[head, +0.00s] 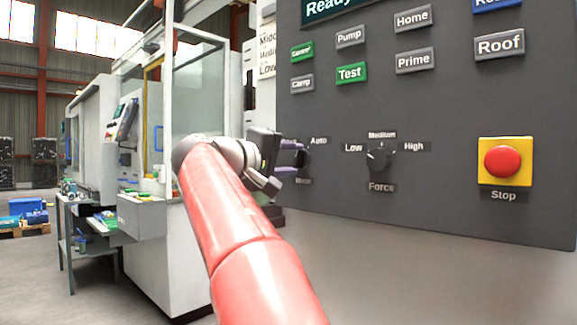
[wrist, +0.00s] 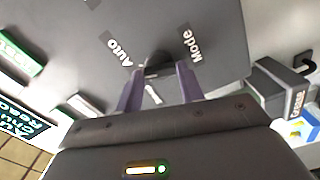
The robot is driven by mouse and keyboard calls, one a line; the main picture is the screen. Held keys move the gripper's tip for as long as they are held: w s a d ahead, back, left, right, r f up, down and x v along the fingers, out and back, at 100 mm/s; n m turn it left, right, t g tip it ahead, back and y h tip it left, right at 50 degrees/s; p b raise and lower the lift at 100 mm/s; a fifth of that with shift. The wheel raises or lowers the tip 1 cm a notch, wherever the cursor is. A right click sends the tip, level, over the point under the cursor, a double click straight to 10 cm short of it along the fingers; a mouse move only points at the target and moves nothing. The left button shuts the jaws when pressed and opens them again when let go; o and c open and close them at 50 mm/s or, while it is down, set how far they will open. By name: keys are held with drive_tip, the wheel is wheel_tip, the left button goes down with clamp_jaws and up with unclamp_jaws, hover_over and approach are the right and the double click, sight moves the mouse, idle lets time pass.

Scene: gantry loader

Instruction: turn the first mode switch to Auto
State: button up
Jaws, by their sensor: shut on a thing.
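The first mode switch (wrist: 157,62) is a dark knob on the grey panel, seen in the wrist view between my two purple fingers. My gripper (wrist: 159,78) is shut on the knob. A white mark shows between the fingers, but I cannot tell which label the switch points to. In the head view my gripper (head: 301,159) reaches the panel from the left and hides most of the switch. The Auto label (head: 318,140) shows there, and the label on its left is partly covered.
The panel (head: 450,190) carries a Force knob (head: 379,158) right of the mode switch, a red Stop button (head: 502,161) farther right, and several push buttons above, with Test (head: 350,73) lit green. A machine with glass doors (head: 200,90) stands at left.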

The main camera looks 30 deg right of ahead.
drive_tip(key=shift+f+m+b, duration=0.1)
drive_tip(key=shift+m+b, duration=0.3)
drive_tip(key=shift+m, duration=0.7)
drive_tip(key=o, duration=1)
drive_tip(key=v, duration=0.8)
drive_tip(key=shift+b, duration=0.35)
drive_tip(key=shift+d, duration=0.1)
